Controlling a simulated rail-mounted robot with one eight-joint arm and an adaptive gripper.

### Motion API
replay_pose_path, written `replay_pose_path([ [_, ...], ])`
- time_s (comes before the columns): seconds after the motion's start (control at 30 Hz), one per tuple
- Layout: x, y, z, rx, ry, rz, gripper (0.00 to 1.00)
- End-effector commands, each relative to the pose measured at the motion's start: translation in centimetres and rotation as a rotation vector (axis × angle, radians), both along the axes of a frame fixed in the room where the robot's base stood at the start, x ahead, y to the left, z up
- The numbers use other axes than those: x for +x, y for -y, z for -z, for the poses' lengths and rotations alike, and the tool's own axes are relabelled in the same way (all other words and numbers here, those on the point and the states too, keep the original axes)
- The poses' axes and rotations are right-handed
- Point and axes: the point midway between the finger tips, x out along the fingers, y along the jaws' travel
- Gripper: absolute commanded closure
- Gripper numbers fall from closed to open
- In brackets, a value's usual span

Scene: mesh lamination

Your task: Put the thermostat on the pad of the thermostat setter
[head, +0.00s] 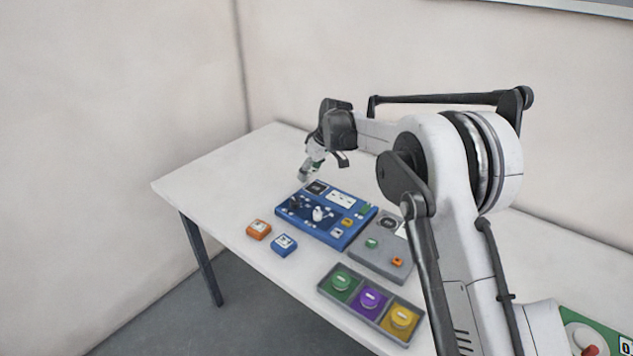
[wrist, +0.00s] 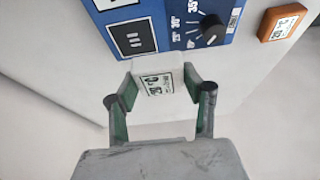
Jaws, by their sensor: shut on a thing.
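My gripper (head: 310,170) is shut on the thermostat (wrist: 154,84), a pale white block with a printed label. Its fingers grip the block from both sides in the wrist view (wrist: 160,80). The thermostat setter is a blue board (head: 350,235) on the table, with a black dial (wrist: 212,32) marked in degrees. Its black square pad (wrist: 118,46) with white marks lies at the far-left corner of the board, also seen in the head view (head: 317,187). The held block appears above the table, just off the board's edge beside the pad. The gap in height is hard to tell.
An orange block (head: 258,229) and a blue block (head: 285,245) stand on the table in front of the board. A grey panel (head: 370,262) adjoins it on the right. A tray of coloured buttons (head: 352,308) is nearer. The table's left end (head: 195,185) is clear.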

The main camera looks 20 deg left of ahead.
Motion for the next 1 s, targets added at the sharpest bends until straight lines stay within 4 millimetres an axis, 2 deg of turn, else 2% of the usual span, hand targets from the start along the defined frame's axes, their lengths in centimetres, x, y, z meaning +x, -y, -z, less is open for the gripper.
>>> replay_pose_path([
  [0.1, 1.8, 0.6, 1.1, 0.0, -0.001, 0.002, 0.85],
  [0.3, 3.3, 1.1, 2.0, -0.001, -0.001, 0.001, 0.85],
  [0.47, 3.4, 1.2, 2.9, -0.001, 0.0, 0.0, 0.85],
  [0.7, 3.3, 1.1, 5.8, -0.001, -0.001, 0.001, 0.85],
  [1.0, 3.3, 1.1, 6.2, -0.001, -0.001, 0.001, 0.85],
])
